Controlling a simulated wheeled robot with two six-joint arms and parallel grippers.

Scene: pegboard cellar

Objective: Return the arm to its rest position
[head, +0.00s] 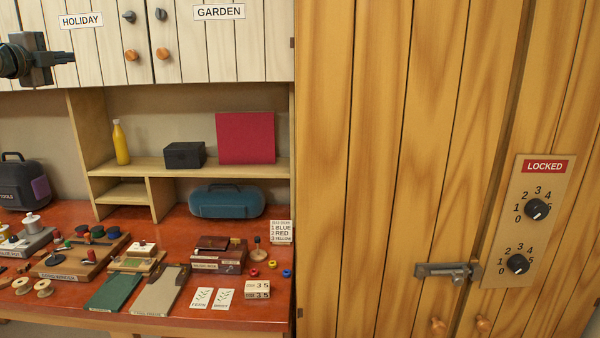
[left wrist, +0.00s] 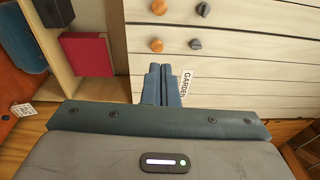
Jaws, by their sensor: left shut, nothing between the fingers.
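My left gripper (head: 62,59) shows at the upper left of the head view, in front of the white plank cupboard doors (head: 108,45). Its fingers are together and hold nothing. In the left wrist view the two blue-grey fingers (left wrist: 161,72) lie side by side, in front of the white doors and beside the GARDEN label (left wrist: 187,88). My right gripper is in neither view.
A red-brown workbench (head: 60,215) below carries several small trays, boxes and spools. Its shelf (head: 135,166) holds a yellow bottle (head: 121,142), a black box (head: 184,155) and a red panel (head: 246,138). A tall wooden cabinet (head: 400,150), marked LOCKED, fills the right side, with a latch (head: 447,271) and dials (head: 537,209).

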